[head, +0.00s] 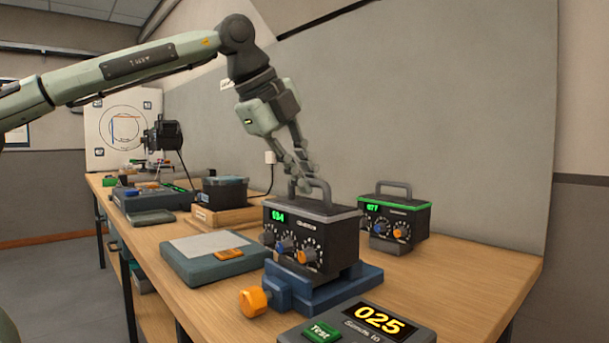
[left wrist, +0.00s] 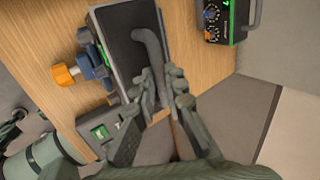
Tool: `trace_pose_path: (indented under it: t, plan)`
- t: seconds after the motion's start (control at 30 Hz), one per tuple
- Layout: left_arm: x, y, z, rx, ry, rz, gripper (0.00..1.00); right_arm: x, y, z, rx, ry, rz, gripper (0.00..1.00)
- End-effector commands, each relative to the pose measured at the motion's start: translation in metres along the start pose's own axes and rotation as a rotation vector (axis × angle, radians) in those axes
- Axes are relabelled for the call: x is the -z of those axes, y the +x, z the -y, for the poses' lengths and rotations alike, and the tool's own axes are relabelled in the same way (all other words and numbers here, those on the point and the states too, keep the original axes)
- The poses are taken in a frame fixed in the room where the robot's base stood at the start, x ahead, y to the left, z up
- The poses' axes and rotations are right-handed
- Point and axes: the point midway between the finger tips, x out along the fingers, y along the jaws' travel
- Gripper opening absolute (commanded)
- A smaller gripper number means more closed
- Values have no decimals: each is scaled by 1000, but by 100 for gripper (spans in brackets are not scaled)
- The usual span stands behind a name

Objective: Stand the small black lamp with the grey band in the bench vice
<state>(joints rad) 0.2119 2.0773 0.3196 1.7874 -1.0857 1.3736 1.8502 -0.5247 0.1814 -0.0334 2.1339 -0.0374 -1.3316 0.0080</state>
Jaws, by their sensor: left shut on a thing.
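The small black lamp with the grey band (head: 313,240) is a box with a grey handle, a green display and several knobs on its front. It is upright at the blue bench vice (head: 318,290), which has an orange knob (head: 254,301). Its lower edge is at the vice jaws; I cannot tell whether it rests on the vice or how the jaws meet it. My left gripper (head: 302,178) comes from above and is shut on the lamp's handle. The left wrist view shows the lamp's dark top (left wrist: 127,50) beside the vice (left wrist: 94,60). My right gripper is out of view.
A similar black lamp with a green band (head: 396,218) stands behind at the right. A panel reading 025 (head: 375,322) with a green Test button is at the front. A grey-blue tray (head: 195,272) is to the left. Further left are several devices along the wall.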

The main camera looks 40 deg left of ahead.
Motion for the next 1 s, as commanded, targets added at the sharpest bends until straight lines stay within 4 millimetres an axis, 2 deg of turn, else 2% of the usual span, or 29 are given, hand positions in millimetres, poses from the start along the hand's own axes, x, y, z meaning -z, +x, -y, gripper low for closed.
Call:
trace_pose_path:
  t: [0.47,0.5,0.63,0.67,0.87,1.0]
  plan:
    - [0,-1,2,12,1,1,0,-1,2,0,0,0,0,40]
    - [0,-1,2,12,1,1,16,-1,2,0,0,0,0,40]
    - [0,0,1,9,0,1,32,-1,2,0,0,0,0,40]
    - [0,0,0,8,0,1,35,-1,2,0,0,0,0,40]
    - [0,1,-1,4,0,0,35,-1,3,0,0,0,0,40]
    - [0,5,-3,-6,-1,-1,51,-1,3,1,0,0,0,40]
